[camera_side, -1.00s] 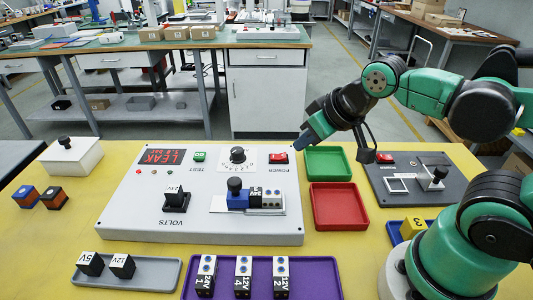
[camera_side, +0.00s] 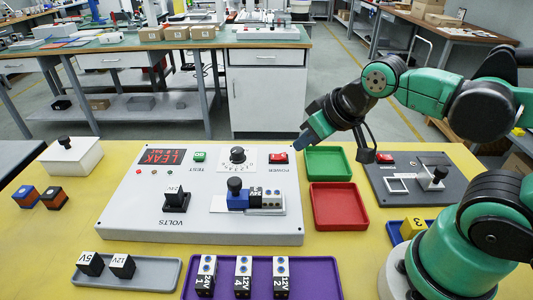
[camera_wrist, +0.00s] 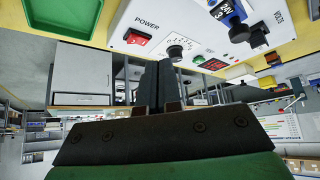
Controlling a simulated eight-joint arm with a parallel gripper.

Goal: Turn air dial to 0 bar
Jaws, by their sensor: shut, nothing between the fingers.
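The air dial (camera_side: 237,155) is a round black knob on a white scale plate, at the back of the white control panel (camera_side: 130,205). It also shows in the wrist view (camera_wrist: 175,51), just beyond the fingertips. My gripper (camera_side: 304,141) is shut and empty in the air, to the right of the dial and apart from it. In the wrist view its dark fingers (camera_wrist: 157,70) lie together. The red display (camera_side: 162,156) reads LEAK, with a smaller line below that looks like 1.0 bar. The dial's exact pointer setting is too small to tell.
A red power switch (camera_side: 278,158) sits right of the dial and a green button (camera_side: 200,157) left of it. A black-knobbed blue clamp (camera_side: 237,197) stands in front. Green (camera_side: 328,148) and red (camera_side: 338,187) trays lie to the right.

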